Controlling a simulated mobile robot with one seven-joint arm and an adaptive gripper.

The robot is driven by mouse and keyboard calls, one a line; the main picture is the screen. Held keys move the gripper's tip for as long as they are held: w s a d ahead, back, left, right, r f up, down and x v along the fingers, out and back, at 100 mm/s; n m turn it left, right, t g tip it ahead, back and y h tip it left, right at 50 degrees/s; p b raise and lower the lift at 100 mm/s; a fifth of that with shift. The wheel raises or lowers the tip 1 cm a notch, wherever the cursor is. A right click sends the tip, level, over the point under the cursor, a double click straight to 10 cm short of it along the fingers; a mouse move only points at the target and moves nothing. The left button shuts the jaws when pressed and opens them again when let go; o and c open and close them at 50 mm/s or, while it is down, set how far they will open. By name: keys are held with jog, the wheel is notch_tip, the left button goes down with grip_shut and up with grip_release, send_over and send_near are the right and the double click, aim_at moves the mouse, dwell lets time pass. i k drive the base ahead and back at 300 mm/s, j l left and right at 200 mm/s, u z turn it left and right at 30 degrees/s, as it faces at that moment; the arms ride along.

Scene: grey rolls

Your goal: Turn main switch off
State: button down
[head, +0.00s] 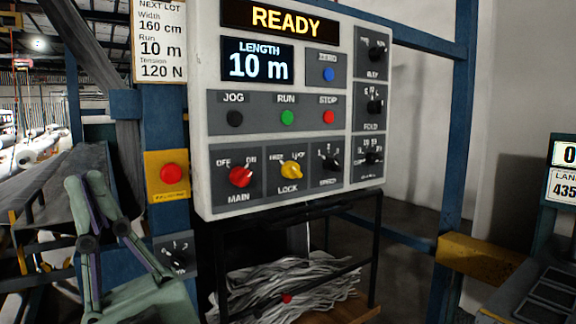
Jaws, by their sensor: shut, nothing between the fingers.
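The main switch (240,177) is a red rotary knob at the lower left of the white control panel (270,205). OFF is printed to its upper left and ON to its upper right. Its handle seems to lean toward ON, but it is small in the picture. The display (278,21) above reads READY. Nothing hides the switch.
A yellow lock knob (291,170) sits just right of the main switch. A red button on a yellow plate (171,173) lies between my gripper and the panel. A blue post (462,120) stands at right. Shredded strips (285,285) lie below the panel.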

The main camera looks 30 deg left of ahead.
aim_at(240, 178)
jog(key=k+u, duration=0.2)
jog(key=u, duration=0.85)
